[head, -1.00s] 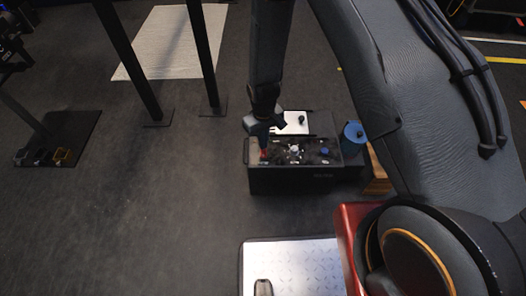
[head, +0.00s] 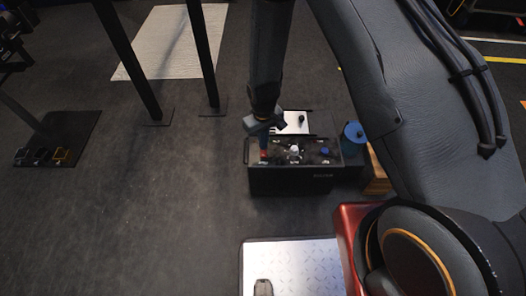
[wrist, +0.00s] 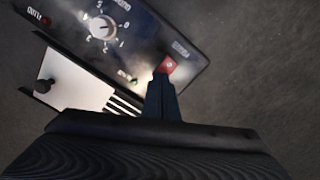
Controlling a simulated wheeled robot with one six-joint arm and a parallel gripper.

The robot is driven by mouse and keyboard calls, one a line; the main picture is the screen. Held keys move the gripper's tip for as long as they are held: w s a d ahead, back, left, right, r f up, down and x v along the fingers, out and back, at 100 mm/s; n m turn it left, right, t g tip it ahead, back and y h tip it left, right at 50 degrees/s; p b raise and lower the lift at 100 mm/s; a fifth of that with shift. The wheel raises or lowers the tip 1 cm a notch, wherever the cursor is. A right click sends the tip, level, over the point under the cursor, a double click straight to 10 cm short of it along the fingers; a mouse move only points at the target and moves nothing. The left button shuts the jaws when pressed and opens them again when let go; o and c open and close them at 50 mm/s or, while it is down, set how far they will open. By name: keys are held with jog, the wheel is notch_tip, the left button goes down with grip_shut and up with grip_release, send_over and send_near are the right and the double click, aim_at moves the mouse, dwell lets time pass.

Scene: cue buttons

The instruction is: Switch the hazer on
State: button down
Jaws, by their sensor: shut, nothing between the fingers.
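The hazer (head: 290,182) is a black box on the dark floor in the head view, with a control panel on top. A red switch (head: 264,155) is at the panel's left end; it also shows in the wrist view (wrist: 167,64). A white dial (head: 295,150) is mid-panel, with numbers around it in the wrist view (wrist: 102,28). My gripper (head: 264,146) points down at the red switch, shut and empty. In the wrist view its fingertips (wrist: 163,80) are at the switch's edge and hide part of it. Whether they press it I cannot tell.
A blue knob (head: 325,151) is on the panel's right. A white plate (head: 291,123) with a black knob lies behind the panel. A blue-capped container (head: 353,132) stands at the right. A small green spot (wrist: 134,80) shows near the fingers. Open floor lies to the left.

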jog(key=shift+f, duration=0.5)
dwell(0.3)
notch_tip(320, 180, up, 7)
jog(key=p, duration=0.5)
dwell(0.4)
dwell(0.4)
